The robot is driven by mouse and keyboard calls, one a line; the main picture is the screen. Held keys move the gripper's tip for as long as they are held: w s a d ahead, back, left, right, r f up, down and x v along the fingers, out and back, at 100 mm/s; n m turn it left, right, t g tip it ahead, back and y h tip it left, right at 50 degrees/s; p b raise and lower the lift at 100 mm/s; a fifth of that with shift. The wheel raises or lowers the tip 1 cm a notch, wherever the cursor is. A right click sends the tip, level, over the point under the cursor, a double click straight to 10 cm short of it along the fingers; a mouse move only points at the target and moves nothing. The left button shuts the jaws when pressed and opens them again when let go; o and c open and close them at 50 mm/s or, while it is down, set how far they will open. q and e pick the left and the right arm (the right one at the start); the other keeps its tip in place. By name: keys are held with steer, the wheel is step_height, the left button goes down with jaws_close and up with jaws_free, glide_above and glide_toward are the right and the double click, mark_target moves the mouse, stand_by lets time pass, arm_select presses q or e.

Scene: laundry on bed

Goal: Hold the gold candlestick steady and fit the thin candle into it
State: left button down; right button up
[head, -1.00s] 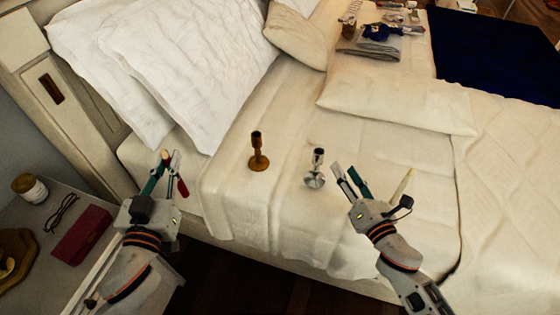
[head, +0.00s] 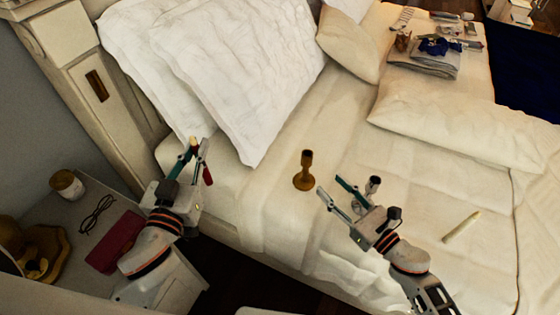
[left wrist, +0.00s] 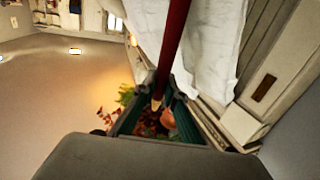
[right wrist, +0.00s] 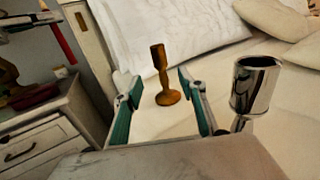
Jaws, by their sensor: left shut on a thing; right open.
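The gold candlestick (head: 304,172) stands upright and empty on the bed. In the right wrist view it (right wrist: 160,80) stands beyond and between the spread fingers, not gripped. My right gripper (head: 331,185) is open, just right of the candlestick, with its fingers pointing towards it. My left gripper (head: 199,148) is shut on the thin red candle (left wrist: 174,40), above the bed's left edge. It grips near the candle's pale pointed end. The red body (head: 207,176) hangs down in the head view, partly hidden by the fingers, and shows in the right wrist view (right wrist: 62,40).
A silver candlestick (head: 373,185) stands close behind my right gripper, within reach of a bump. A cream candle (head: 461,227) lies on the bed at right. Pillows (head: 225,75) lie behind. A nightstand with a jar (head: 67,184), glasses (head: 98,214) and red case (head: 117,241) is at left.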

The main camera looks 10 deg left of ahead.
mark_target(310, 165)
arm_select(q)
steer(key=w+d+r+m+g+h, duration=0.1)
steer(key=w+d+r+m+h, duration=0.2)
steer(key=d, duration=0.5)
steer(key=w+d+r+m+g+h, duration=0.2)
steer(key=w+d+h, duration=0.3)
steer(key=d, duration=0.3)
steer(key=w+d+r+m+g+h, duration=0.2)
steer(key=w+d+r+m+h, duration=0.2)
steer(key=d, duration=0.4)
steer(key=shift+w+d+r+h, duration=0.25)
steer(key=shift+w+r+h, duration=0.15)
steer(key=shift+h, duration=0.1)
arm_select(e)
steer(key=x, duration=1.2)
steer(key=shift+d, duration=0.1)
jaws_close()
